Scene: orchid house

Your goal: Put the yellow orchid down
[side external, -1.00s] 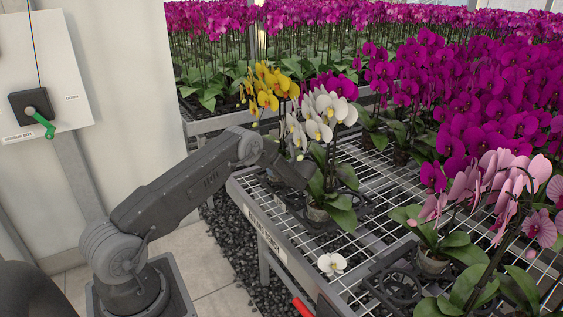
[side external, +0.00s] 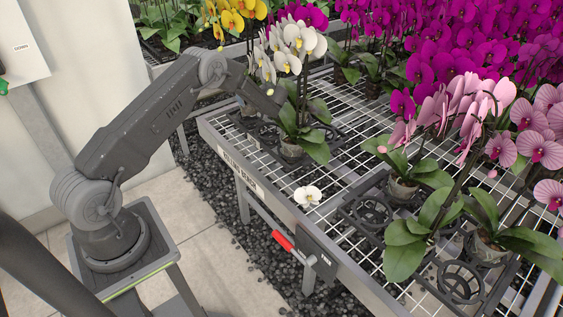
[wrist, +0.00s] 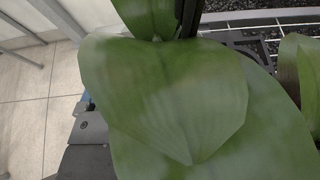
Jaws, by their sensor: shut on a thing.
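The yellow orchid's flowers (side external: 231,14) show at the top of the side external view, above my wrist; its pot is hidden. My gripper (side external: 268,101) is shut on the yellow orchid. Its fingers are hidden among the plants beside the white orchid. In the wrist view, large blurred green leaves (wrist: 160,90) fill the middle and hide the pot, with part of my gripper dark at the lower left.
A white orchid (side external: 302,40) stands in a dark holder on the wire bench (side external: 345,182), close to my gripper. A loose white bloom (side external: 308,196) shows at the bench's near edge. Pink orchids (side external: 470,105) stand to the right. Empty dark holders (side external: 372,212) show at front.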

